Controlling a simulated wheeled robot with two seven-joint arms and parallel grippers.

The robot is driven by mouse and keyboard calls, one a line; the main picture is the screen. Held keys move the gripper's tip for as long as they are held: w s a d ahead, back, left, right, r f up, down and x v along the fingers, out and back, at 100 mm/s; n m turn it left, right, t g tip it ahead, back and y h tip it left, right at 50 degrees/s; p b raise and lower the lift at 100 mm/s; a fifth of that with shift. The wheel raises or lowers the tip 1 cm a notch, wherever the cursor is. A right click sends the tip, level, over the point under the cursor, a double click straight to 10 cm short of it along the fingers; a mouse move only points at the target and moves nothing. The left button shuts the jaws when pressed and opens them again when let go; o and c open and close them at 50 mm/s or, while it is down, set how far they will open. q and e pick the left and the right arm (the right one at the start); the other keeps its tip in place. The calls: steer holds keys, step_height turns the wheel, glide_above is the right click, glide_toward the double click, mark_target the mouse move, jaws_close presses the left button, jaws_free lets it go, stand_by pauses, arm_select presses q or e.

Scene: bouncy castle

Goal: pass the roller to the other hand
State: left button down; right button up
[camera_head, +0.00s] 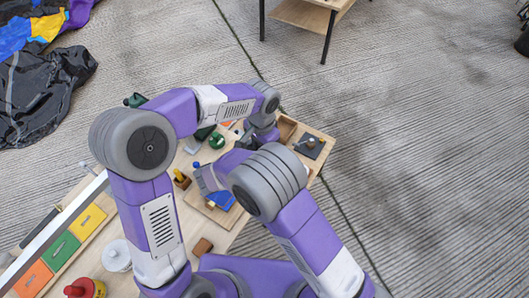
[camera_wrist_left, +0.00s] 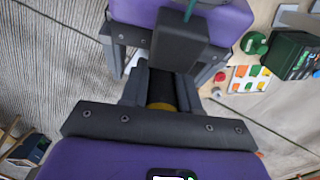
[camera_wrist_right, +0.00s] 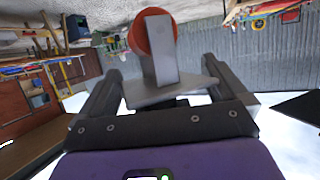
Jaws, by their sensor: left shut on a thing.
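In the left wrist view my left gripper (camera_wrist_left: 161,90) is shut on the roller (camera_wrist_left: 162,98), across a dark part with a yellow band. In the right wrist view the roller (camera_wrist_right: 153,42) shows an orange-red wheel, a grey arm and a grey plate. That plate lies between the spread fingers of my right gripper (camera_wrist_right: 160,92), which is open. The right hand also shows at the top of the left wrist view, close to the left fingers. In the head view my arms hide the roller and most of both grippers.
A wooden table (camera_head: 225,238) lies under my arms, with orange, green and yellow bins (camera_head: 60,250), a white lidded pot (camera_head: 116,255) and a red-and-yellow item (camera_head: 86,288). Small parts and blocks crowd its far end. Dark fabric (camera_head: 45,90) lies on the floor at left.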

arm_select(q)
steer(key=c, duration=1.1)
jaws_free()
steer(key=shift+r, duration=0.1)
arm_select(e)
steer(key=c, duration=0.6)
arm_select(q)
steer(key=o, duration=0.3)
steer(key=shift+o, duration=0.2)
step_height(320, 180, up, 12)
